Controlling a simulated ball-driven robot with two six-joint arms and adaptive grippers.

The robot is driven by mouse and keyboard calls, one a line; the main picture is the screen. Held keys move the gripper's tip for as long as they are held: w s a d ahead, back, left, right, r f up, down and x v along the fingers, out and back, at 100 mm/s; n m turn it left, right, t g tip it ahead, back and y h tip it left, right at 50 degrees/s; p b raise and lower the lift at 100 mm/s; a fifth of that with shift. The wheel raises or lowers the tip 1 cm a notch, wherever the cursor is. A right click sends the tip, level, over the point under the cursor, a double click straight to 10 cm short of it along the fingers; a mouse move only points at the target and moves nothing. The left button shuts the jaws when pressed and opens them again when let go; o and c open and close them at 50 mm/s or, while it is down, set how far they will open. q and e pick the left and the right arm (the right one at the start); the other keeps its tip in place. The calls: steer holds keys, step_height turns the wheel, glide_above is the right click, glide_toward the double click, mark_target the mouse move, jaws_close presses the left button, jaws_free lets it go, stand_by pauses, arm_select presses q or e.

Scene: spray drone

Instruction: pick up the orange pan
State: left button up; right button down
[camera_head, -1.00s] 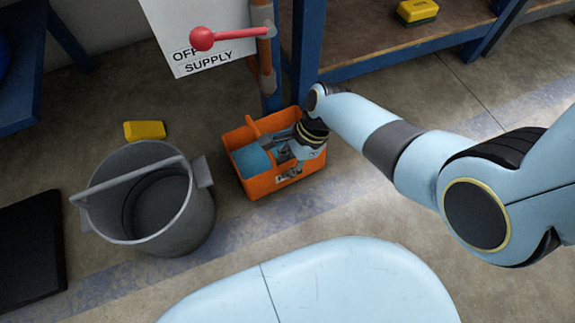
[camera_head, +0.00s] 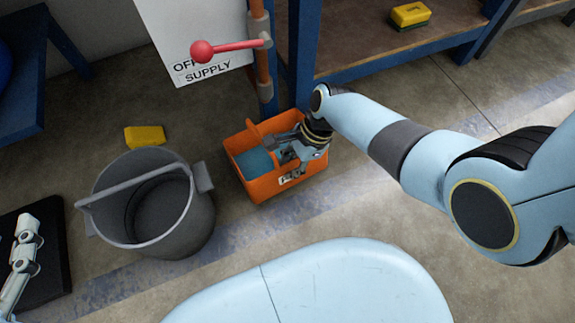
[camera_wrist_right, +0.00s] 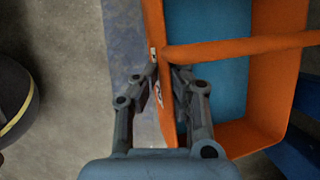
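The orange pan (camera_head: 262,190) is an open box with an orange handle bar and a blue inside, standing on the floor just right of the grey bucket. It also shows in the right wrist view (camera_wrist_right: 275,105). My right gripper (camera_head: 291,153) reaches down to the pan's right side. In the right wrist view its fingertips (camera_wrist_right: 166,70) are drawn close together around the wall beside the handle's end, one outside and one inside, and look shut on it. Part of my left gripper (camera_head: 25,240) shows at the lower left edge, away from the pan; its opening is unclear.
The grey bucket (camera_head: 193,230) stands close left of the pan. A yellow sponge (camera_head: 145,136) lies behind the bucket. Blue shelf posts (camera_head: 303,50) and a pipe with a red lever (camera_head: 225,48) rise behind the pan. A black mat (camera_head: 50,275) lies at the left. Floor in front is clear.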

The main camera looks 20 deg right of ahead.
steer(key=shift+s+d+r+p, duration=0.3)
steer(key=shift+d+r+p, duration=0.4)
steer(key=shift+d+r, duration=0.1)
arm_select(q)
steer(key=s+a+f+g+p, duration=0.1)
steer(key=s+f+g, duration=0.4)
steer(key=f+g, duration=0.1)
steer(key=r+g+p, duration=0.3)
steer(key=r+g+y+p, duration=0.1)
steer(key=r+g, duration=0.1)
steer(key=shift+s+a+r+n, duration=0.15)
steer(key=shift+s+a+n, duration=0.05)
steer(key=shift+s+n, duration=0.2)
arm_select(e)
steer(key=s+d+r, duration=0.4)
steer(key=d, duration=0.3)
steer(key=shift+s+r, duration=0.15)
steer(key=shift+r, duration=0.2)
steer(key=shift+d, duration=0.15)
arm_select(q)
steer(key=shift+s+p, duration=0.15)
steer(key=shift+p, duration=0.15)
arm_select(e)
steer(key=shift+s+d, duration=0.1)
steer(key=shift+s, duration=0.05)
